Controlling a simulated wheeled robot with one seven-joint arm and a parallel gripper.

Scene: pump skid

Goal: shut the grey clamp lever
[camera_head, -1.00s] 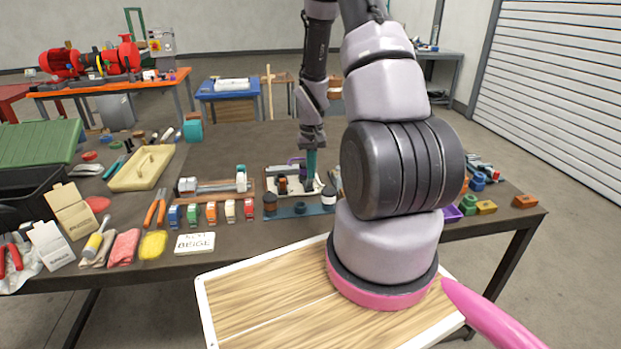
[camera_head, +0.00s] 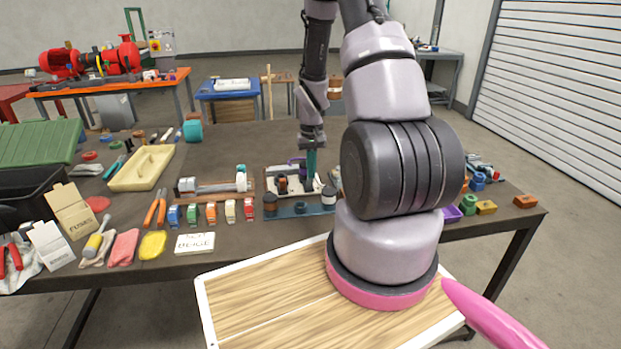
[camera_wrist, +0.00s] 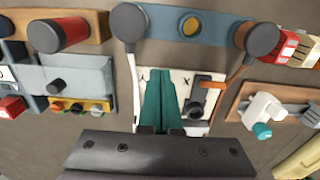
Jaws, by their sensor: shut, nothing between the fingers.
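A cream plate (camera_wrist: 149,76) lies on the bench below my gripper, with a tick-like mark and an X drawn on it. A dark grey clamp-like part with a round black end (camera_wrist: 200,84) sits on it near the X; I take it for the grey clamp lever but cannot be sure. My gripper (camera_wrist: 162,80) has teal fingers pressed together, pointing down over the plate just left of that part in the wrist view. They look apart from it, but contact is hard to judge. In the head view my gripper (camera_head: 311,165) stands over the same plate (camera_head: 272,181).
A blue plate (camera_wrist: 165,24) with two black-capped posts stands close by the cream plate. A wooden board (camera_wrist: 290,92) with a white and teal fixture lies right in the wrist view; a grey plate (camera_wrist: 84,76) lies left. Coloured clips (camera_head: 210,213) line the bench's front.

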